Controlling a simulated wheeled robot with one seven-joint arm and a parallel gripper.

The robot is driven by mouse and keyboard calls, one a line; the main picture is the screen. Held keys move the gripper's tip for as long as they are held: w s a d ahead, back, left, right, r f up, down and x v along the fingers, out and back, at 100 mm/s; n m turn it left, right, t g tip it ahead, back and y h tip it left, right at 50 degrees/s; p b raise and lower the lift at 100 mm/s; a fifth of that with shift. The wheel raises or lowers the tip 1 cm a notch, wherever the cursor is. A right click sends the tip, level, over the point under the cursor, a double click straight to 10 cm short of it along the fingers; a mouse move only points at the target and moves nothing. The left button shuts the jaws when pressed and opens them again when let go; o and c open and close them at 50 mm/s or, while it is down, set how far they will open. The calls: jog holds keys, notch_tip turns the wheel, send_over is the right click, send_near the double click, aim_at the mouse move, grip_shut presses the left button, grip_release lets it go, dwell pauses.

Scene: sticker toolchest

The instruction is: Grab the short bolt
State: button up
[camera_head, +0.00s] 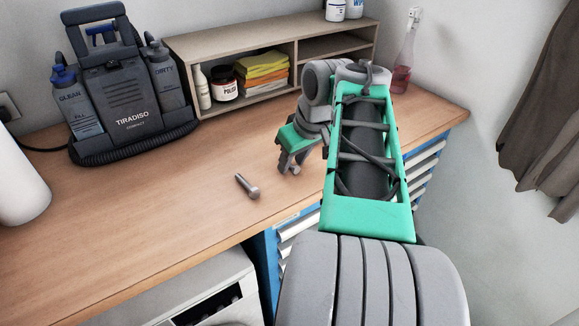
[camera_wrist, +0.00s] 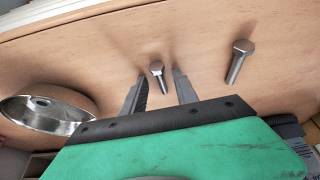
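In the wrist view, the short bolt (camera_wrist: 157,75), grey with a hex head, lies on the wooden worktop between the two fingers of my gripper (camera_wrist: 160,72). The fingers are apart, and I see a gap on both sides of the bolt. I cannot tell how high the fingertips are above the worktop. A longer bolt (camera_wrist: 239,60) lies outside the fingers to the right. In the head view, my gripper (camera_head: 290,168) points down over the worktop, and one bolt (camera_head: 247,187), apparently the longer one, lies to its left. The short bolt is hidden there.
A round metal dish (camera_wrist: 45,110) stands left of the fingers in the wrist view. In the head view, a wooden shelf (camera_head: 232,47) and a grey TIRADISO machine (camera_head: 125,100) stand at the back.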

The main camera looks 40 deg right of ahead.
grip_shut()
dwell(0.3)
dwell(0.3)
